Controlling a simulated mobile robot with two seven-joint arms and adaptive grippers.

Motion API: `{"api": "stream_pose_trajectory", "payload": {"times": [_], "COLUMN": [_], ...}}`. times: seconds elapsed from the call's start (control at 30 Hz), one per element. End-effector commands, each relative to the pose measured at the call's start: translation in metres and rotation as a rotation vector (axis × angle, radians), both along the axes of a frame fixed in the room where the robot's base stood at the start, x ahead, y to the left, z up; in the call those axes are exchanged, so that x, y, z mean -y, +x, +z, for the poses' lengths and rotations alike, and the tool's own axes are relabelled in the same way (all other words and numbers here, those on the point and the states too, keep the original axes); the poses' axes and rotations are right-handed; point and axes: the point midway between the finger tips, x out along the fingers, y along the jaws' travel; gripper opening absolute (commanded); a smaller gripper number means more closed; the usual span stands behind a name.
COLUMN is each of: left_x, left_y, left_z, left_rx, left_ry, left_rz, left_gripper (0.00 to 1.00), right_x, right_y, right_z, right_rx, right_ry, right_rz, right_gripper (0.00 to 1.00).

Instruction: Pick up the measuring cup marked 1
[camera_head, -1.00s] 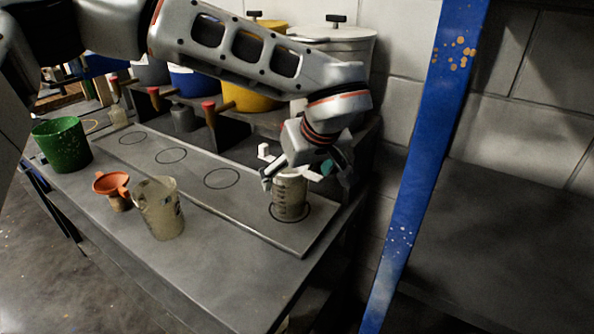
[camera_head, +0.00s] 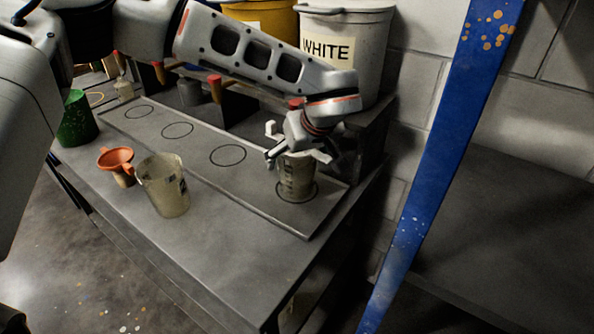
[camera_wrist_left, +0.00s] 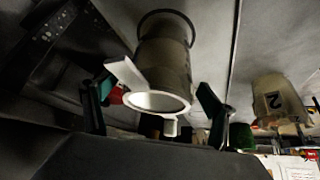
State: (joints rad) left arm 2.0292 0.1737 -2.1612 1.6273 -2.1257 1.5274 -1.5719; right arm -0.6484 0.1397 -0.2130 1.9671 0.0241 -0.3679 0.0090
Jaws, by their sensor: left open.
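A translucent beige measuring cup (camera_head: 296,180) stands upright on the rightmost circle of the grey strip. Its number is too small to read. It also shows in the left wrist view (camera_wrist_left: 165,58), between the fingers. My left gripper (camera_head: 301,158) is open, around the cup's rim, with a finger on either side; I cannot tell whether they touch it. In the left wrist view its fingers (camera_wrist_left: 155,88) are apart. A second, larger-looking measuring cup (camera_head: 165,187) stands near the bench's front; the left wrist view shows a 2 on it (camera_wrist_left: 275,100). My right gripper is not in view.
An orange funnel (camera_head: 117,160) and a green container (camera_head: 76,122) stand left of the second cup. Buckets, one a white bucket (camera_head: 350,50), stand on a raised shelf behind. A blue post (camera_head: 430,150) rises at right. The strip's other circles are empty.

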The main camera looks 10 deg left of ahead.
Motion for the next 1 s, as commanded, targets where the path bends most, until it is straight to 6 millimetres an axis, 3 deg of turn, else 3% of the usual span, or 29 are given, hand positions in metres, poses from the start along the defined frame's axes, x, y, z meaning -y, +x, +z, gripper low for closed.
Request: {"api": "stream_pose_trajectory", "payload": {"times": [0.2,0.27,0.5,0.8,1.0], "left_x": [0.000,0.000,0.000,0.000,0.000], "left_y": [0.001,0.001,0.001,0.001,0.002], "left_z": [0.000,0.000,0.000,0.002,0.015], "left_rx": [0.002,0.002,0.002,0.003,0.006], "left_ry": [-0.001,-0.001,-0.001,-0.001,-0.002], "left_rz": [0.000,0.000,0.000,0.001,0.000], "left_gripper": [0.85,0.72,0.11,0.10,0.10], "right_x": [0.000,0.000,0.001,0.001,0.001], "right_y": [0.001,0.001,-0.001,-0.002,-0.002], "right_z": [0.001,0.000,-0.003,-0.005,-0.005], "right_rx": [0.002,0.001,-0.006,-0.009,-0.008], "right_ry": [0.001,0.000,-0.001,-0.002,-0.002], "right_rz": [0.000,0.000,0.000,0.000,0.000], "right_gripper": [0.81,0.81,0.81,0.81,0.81]}}
